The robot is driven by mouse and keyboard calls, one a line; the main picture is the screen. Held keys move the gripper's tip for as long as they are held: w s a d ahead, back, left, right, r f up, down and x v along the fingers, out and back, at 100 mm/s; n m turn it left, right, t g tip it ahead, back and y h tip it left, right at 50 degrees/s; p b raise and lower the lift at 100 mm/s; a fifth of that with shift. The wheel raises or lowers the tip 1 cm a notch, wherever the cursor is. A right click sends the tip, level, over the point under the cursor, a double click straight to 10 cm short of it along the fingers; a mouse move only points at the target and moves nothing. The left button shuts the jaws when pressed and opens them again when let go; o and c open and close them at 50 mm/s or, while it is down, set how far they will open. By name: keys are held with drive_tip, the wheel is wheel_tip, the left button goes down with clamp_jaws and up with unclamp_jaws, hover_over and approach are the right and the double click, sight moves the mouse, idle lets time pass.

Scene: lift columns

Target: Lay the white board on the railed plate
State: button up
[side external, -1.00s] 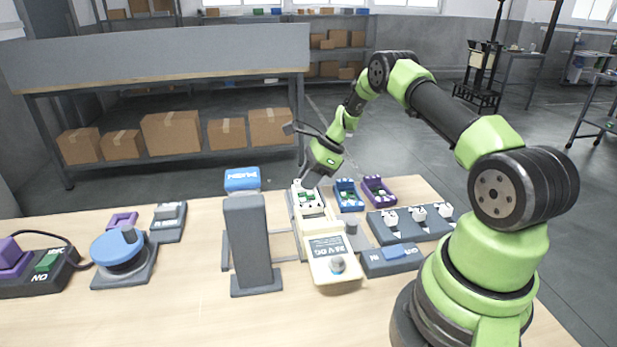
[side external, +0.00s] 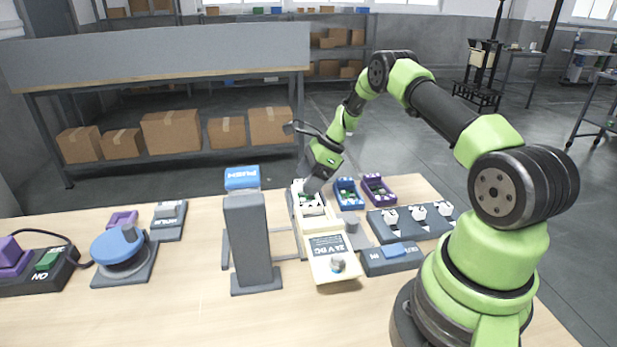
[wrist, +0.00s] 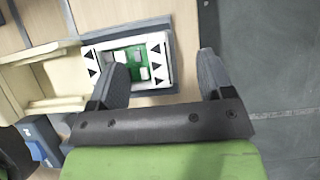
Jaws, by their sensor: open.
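The white board (side external: 311,208) is a shallow white tray with black triangles on its ends and a green circuit piece inside. It also shows in the wrist view (wrist: 92,70). It appears to lie flat between the grey rails of the railed plate (wrist: 125,30), behind the cream 24V DC unit. My gripper (side external: 312,190) is low over the board in the side view. In the wrist view its two fingers (wrist: 162,80) are spread apart with nothing held between them. One finger covers part of the board's edge; the other is beyond the board. Contact cannot be told.
Blue (side external: 347,194) and purple (side external: 378,189) trays stand right of the board. A grey block with white knobs (side external: 415,222) is further right. The cream unit (side external: 332,262) is in front, and a tall grey post with a blue PUSH top (side external: 242,180) is to the left.

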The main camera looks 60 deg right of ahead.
drive_tip(key=shift+r, duration=0.1)
drive_tip(key=shift+r, duration=2.95)
drive_tip(key=shift+a+r, duration=0.15)
drive_tip(key=shift+r, duration=0.1)
drive_tip(key=s+a+r+n+h, duration=0.1)
drive_tip(key=s+a+r+n, duration=0.2)
drive_tip(key=a+r+n, duration=0.55)
drive_tip(key=s+a+r+n+h, duration=0.1)
drive_tip(key=s+a+r+n, duration=0.3)
drive_tip(key=r, duration=0.7)
drive_tip(key=s+a+r+n+t, duration=0.1)
drive_tip(key=s+a+n, duration=0.3)
drive_tip(key=s, duration=0.4)
drive_tip(key=s+a+r+n+t, duration=0.1)
drive_tip(key=s+a+n, duration=0.4)
drive_tip(key=s, duration=0.3)
drive_tip(key=shift+s+n+t+h, duration=0.3)
drive_tip(key=shift+s+n+t, duration=0.1)
drive_tip(key=shift+n, duration=0.35)
